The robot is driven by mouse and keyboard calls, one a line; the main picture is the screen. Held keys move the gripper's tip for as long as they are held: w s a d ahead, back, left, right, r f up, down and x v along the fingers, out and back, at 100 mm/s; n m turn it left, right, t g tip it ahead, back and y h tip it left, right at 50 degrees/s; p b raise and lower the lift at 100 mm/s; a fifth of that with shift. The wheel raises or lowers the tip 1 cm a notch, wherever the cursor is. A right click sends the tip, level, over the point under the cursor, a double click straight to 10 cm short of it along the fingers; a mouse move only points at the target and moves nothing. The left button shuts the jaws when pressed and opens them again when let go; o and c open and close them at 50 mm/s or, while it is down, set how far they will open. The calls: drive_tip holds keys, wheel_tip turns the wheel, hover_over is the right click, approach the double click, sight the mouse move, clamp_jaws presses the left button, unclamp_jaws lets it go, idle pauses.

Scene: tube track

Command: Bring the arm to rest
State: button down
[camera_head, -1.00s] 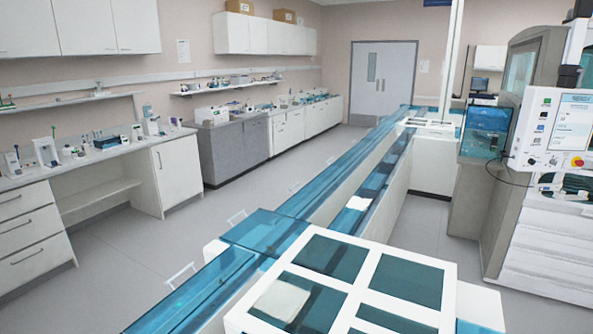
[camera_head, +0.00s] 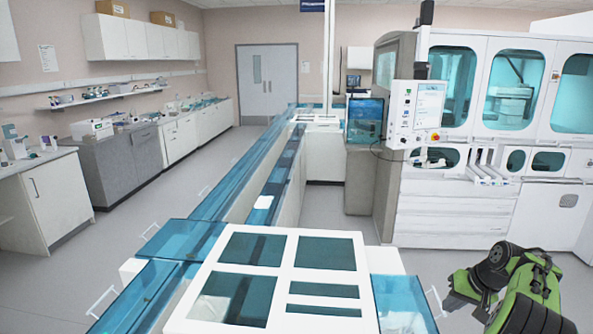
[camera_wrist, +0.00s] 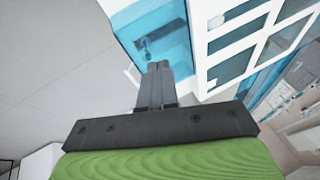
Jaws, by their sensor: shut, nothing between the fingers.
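My gripper (camera_wrist: 158,68) shows in the wrist view with its two dark fingers pressed together and nothing between them. Its dark mounting bar and green body fill the bottom of that view. The fingers point toward a blue-covered section of the track (camera_wrist: 155,42), with grey floor to the left. In the head view my green and black arm (camera_head: 515,285) is folded at the lower right, over the floor and right of the track. The fingertips cannot be made out in the head view.
A large white analyser (camera_head: 490,130) with a monitor (camera_head: 416,112) stands at the right. Lab benches (camera_head: 115,160) line the left wall. Floor (camera_head: 440,270) shows right of the track.

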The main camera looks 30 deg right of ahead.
drive_tip(key=w+a+r+n+g, duration=0.1)
drive_tip(key=w+a+r+n, duration=0.1)
drive_tip(key=w+a+r, duration=0.35)
drive_tip(key=w+a+r+n, duration=0.1)
drive_tip(key=w+a+r, duration=0.2)
drive_tip(key=w+a, duration=0.45)
drive_tip(key=a+r+n, duration=0.1)
drive_tip(key=a+r, duration=0.2)
drive_tip(key=a, duration=0.5)
drive_tip(key=a+r+n, duration=0.1)
drive_tip(key=a+r, duration=0.1)
drive_tip(key=a, duration=0.6)
drive_tip(key=s+a+r+n, duration=0.2)
drive_tip(key=s+a, duration=0.2)
drive_tip(key=a, duration=0.9)
drive_tip(key=s+a+f+n+t, duration=0.1)
drive_tip(key=s+a+f+n, duration=0.2)
drive_tip(key=s+a, duration=0.5)
drive_tip(key=s+f, duration=0.1)
drive_tip(key=s, duration=0.3)
drive_tip(key=shift+s+a+t, duration=0.2)
drive_tip(key=shift+s+t, duration=0.1)
drive_tip(key=shift+s, duration=0.05)
